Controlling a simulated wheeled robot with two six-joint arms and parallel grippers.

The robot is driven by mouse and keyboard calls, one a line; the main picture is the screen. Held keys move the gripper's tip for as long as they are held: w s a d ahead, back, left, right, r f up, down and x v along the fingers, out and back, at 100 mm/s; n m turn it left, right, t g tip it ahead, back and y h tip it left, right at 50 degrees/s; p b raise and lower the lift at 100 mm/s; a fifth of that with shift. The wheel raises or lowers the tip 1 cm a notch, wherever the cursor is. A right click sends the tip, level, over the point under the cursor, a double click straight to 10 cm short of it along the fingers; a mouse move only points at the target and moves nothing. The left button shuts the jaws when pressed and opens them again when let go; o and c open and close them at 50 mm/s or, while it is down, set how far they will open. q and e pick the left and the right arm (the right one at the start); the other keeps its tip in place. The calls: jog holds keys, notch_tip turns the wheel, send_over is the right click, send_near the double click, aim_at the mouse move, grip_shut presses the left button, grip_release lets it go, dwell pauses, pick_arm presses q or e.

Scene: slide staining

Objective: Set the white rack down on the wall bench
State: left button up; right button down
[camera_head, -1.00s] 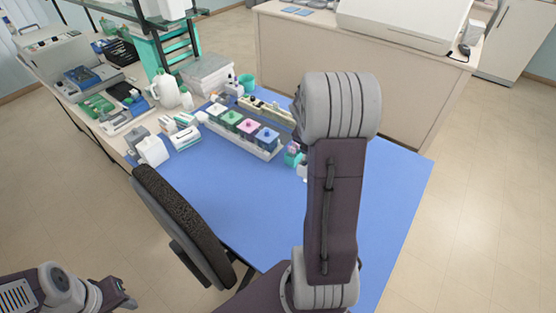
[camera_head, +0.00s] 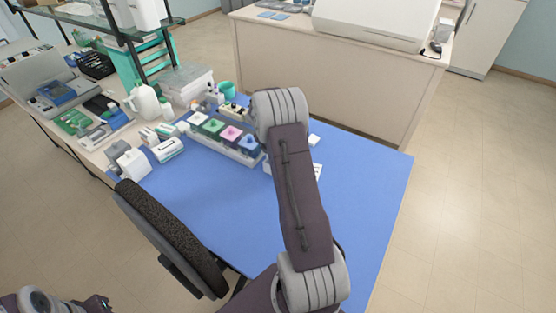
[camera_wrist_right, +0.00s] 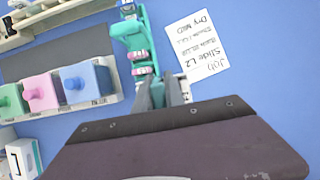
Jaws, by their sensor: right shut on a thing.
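My right gripper (camera_wrist_right: 165,92) is shut, its dark fingers pointing forward over the blue mat. Part of the white rack (camera_wrist_right: 183,86) shows beside the fingertips; my gripper body hides most of it. In the head view a white piece (camera_head: 318,170), apparently the same rack, shows beside my right forearm, which hides the gripper. A teal holder with pink parts (camera_wrist_right: 139,45) is just beyond the fingers. My left gripper (camera_head: 98,303) is only partly in view at the lower left. A beige bench (camera_head: 330,85) stands at the back; whether it is the wall bench is unclear.
A tray of lidded jars (camera_head: 228,150) is left of the right arm. A large white machine (camera_head: 375,22) covers much of the beige bench. A chair (camera_head: 170,235) stands at the near edge. The mat's right side is clear.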

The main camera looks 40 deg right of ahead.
notch_tip(320, 180, down, 3)
jog(key=shift+s+f, duration=0.1)
jog(key=shift+f, duration=0.45)
jog(key=shift+f, duration=0.1)
jog(key=c, duration=1.4)
grip_release()
